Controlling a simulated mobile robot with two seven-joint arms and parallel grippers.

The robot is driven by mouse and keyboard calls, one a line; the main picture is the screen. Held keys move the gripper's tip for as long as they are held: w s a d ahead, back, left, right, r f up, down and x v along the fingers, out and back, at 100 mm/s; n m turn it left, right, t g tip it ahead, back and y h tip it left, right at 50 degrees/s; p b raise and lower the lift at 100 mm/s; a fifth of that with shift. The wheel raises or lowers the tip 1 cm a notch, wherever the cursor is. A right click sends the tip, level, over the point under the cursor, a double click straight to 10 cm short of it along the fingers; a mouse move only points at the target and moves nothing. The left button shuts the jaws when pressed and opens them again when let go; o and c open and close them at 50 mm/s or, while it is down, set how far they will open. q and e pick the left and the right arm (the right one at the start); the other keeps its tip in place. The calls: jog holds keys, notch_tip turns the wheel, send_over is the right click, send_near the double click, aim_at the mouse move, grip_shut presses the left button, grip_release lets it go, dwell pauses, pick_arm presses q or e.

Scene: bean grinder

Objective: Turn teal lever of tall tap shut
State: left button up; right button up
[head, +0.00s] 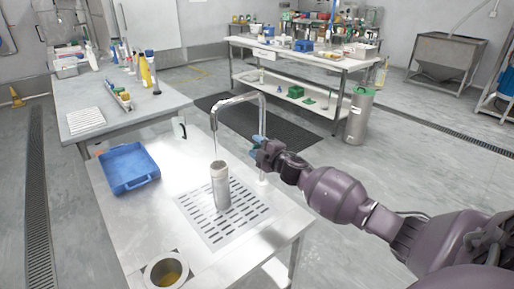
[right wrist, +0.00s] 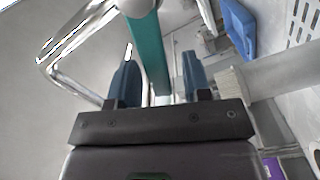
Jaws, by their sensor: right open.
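The tall tap (head: 240,98) is a chrome pipe with a bent spout at the table's right edge. A thin stream seems to fall from its spout into a grey cylinder (head: 221,188) on a slotted drain plate. In the right wrist view the teal lever (right wrist: 150,55) reaches down between the two blue fingers of my right gripper (right wrist: 160,75), with gaps on both sides. In the head view my right gripper (head: 258,146) is at the tap's upright pipe and hides the lever. It is open. My left gripper is not in view.
A blue tray (head: 130,168) lies on the left of the steel table. The slotted drain plate (head: 240,228) lies under the cylinder. Other benches stand behind.

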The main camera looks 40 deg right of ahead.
jog(key=shift+c, duration=0.3)
grip_shut()
